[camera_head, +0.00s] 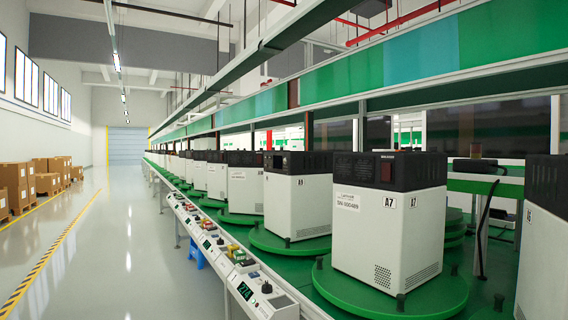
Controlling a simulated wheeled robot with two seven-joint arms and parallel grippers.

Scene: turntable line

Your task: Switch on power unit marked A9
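The nearest full power unit (345,228) is a white box with a black top, on a round green turntable (448,297). Its side label reads A7, and a dark red switch shows on its black top. The unit behind it (312,206) stands on another green turntable (262,238); its small label starts with A, but I cannot read the digit surely. Farther units, such as one (246,190) with a white label, recede down the line, and their marks are too small to read. I cannot tell which unit is A9. Neither of my grippers is in view.
A rail with control boxes (268,299) and a green digital display runs along the line's left side. A partly cropped unit (541,245) stands at the right edge. Cardboard boxes (14,181) stand along the left wall. The grey aisle floor (120,240) is clear.

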